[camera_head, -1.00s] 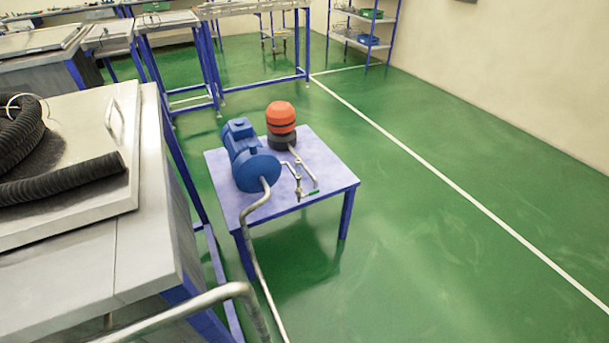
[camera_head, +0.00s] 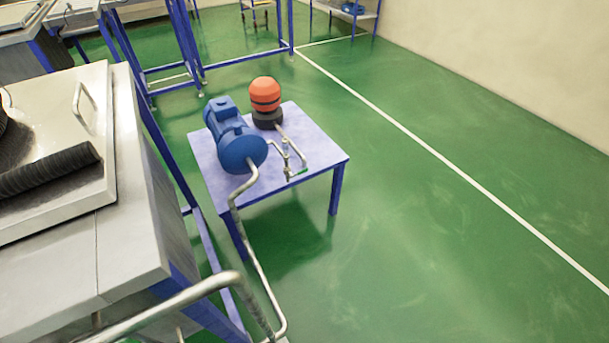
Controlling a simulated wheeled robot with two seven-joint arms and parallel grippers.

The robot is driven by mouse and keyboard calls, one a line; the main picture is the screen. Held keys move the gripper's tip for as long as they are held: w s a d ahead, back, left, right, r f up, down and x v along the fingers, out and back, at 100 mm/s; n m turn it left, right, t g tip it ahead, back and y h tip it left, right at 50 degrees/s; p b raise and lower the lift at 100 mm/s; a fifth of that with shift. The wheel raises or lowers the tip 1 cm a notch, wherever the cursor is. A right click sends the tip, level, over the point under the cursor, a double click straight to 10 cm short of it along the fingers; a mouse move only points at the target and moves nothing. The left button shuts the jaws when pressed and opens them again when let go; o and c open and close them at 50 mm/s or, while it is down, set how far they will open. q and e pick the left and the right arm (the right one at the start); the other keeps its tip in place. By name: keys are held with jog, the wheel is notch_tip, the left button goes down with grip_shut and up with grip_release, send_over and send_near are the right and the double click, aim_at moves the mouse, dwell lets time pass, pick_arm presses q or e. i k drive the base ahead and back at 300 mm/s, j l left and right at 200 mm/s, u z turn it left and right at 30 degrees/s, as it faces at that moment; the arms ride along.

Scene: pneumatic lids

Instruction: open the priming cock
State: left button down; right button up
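A metal pipe (camera_head: 239,210) runs from the pump down to the floor. Neither of my grippers is in view.
A steel-topped bench (camera_head: 130,225) with a black corrugated hose (camera_head: 50,170) fills the left side. A thick bent metal pipe (camera_head: 180,301) crosses the bottom left. Green floor (camera_head: 420,240) is clear to the right and in front of the table.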

aim_at(303, 171)
jog(key=i+l, duration=0.1)
jog(key=l, duration=0.25)
jog(key=i+l+z, duration=0.1)
jog(key=l, duration=0.3)
jog(key=i+l, duration=0.2)
jog(key=l, duration=0.15)
jog(key=i+l+z, duration=0.1)
jog(key=l, duration=0.25)
jog(key=i+l, duration=0.15)
jog(key=l, duration=0.2)
